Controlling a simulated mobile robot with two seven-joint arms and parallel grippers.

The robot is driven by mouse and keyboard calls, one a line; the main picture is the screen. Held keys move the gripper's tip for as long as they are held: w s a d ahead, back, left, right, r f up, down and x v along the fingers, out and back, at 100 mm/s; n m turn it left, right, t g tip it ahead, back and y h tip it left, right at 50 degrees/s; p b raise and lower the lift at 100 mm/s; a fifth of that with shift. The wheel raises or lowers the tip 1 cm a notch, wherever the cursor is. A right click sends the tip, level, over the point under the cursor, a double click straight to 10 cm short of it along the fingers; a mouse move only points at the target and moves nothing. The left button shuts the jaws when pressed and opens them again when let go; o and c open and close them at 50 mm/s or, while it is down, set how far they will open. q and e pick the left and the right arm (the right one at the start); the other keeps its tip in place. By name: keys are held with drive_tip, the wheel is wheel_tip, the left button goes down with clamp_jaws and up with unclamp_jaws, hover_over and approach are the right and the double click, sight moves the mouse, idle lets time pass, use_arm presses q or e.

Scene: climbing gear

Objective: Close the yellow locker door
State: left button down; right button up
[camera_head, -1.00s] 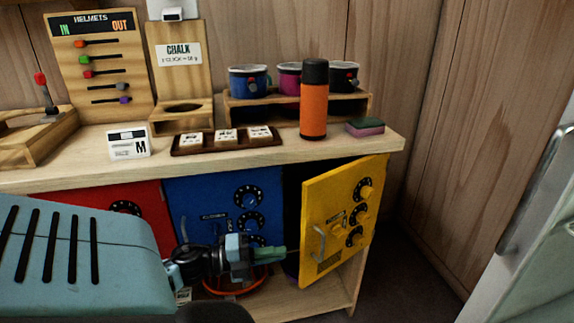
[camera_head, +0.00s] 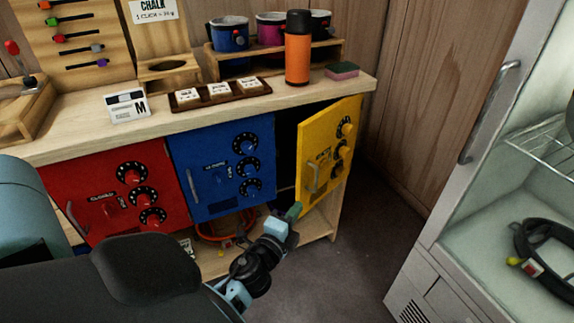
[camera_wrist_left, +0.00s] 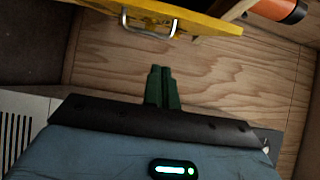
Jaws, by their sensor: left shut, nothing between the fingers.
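The yellow locker door (camera_head: 328,150) stands partly open at the right end of the bench. Its free left edge, with the metal handle (camera_head: 312,178), sticks out toward me, and a dark gap shows between it and the blue locker door. My left gripper (camera_head: 293,211), with green fingers, is shut and empty by the door's lower left corner; contact is unclear in the head view. In the left wrist view, the shut fingertips (camera_wrist_left: 161,70) are apart in the picture from the yellow door (camera_wrist_left: 190,15) and its handle at the top. My right gripper is not in view.
The blue (camera_head: 222,170) and red (camera_head: 110,190) locker doors look closed. An orange flask (camera_head: 298,52) and a sponge (camera_head: 342,70) stand on the bench top. A glass-fronted cabinet (camera_head: 450,230) stands at the right. Floor between is clear.

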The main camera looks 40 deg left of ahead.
sight(301, 180)
use_arm(q)
drive_tip(key=shift+w+a+f, duration=0.1)
drive_tip(key=shift+w+a, duration=1)
drive_tip(key=shift+w, duration=0.6)
drive_tip(key=shift+w+a+r, duration=0.1)
drive_tip(key=shift+w+a, duration=0.95)
drive_tip(key=shift+w, duration=0.6)
drive_tip(key=shift+w+a+f, duration=0.1)
drive_tip(key=shift+w+a, duration=1)
drive_tip(key=shift+w, duration=0.6)
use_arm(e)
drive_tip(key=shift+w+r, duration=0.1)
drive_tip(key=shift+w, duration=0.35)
